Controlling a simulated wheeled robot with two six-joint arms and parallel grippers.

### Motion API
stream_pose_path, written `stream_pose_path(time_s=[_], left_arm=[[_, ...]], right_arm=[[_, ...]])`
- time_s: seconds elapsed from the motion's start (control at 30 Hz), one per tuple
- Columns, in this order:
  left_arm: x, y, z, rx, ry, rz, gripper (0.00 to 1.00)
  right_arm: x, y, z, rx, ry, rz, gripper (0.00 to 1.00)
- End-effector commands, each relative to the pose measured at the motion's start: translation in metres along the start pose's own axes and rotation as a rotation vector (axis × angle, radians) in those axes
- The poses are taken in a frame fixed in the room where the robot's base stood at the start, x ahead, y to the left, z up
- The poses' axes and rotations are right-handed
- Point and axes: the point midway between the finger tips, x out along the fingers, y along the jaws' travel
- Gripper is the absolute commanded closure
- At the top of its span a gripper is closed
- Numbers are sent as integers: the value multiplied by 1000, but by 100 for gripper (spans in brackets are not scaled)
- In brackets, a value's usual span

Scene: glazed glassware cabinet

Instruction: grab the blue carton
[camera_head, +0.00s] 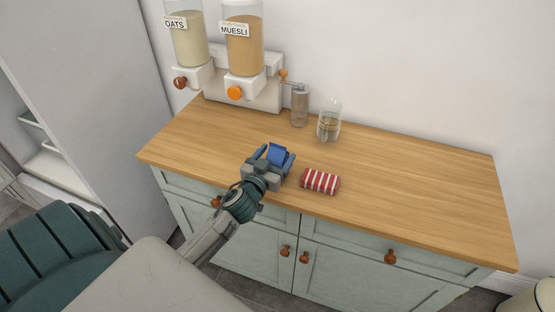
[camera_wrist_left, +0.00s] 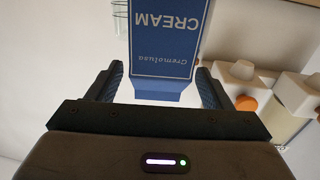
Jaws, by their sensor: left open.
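The blue carton (camera_head: 277,154) stands on the wooden counter, partly hidden by my left gripper in the head view. In the left wrist view the gripper (camera_wrist_left: 160,85) has a visible gap between each finger and the carton. My right gripper is not in view.
A red-and-white striped packet (camera_head: 320,181) lies just right of my left gripper. Behind are the oats and muesli dispensers (camera_head: 243,45), a grinder (camera_head: 299,104) and a glass jar (camera_head: 329,121). The right side of the counter (camera_head: 430,190) is clear.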

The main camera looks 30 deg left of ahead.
Motion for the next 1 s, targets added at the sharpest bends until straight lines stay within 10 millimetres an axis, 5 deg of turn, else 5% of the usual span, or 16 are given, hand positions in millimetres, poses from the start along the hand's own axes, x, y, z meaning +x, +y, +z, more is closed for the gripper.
stream_pose_path(time_s=[0.2, 0.5, 0.8, 1.0], left_arm=[[28, 0, -4, 0, 0, 0, 27], [32, 0, -1, 1, 0, 1, 27], [32, 0, -1, 0, -1, 1, 82], [32, 0, -2, 1, 0, 1, 82]], right_arm=[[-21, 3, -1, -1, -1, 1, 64], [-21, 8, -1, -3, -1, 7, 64], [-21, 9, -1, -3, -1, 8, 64], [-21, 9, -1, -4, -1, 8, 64]])
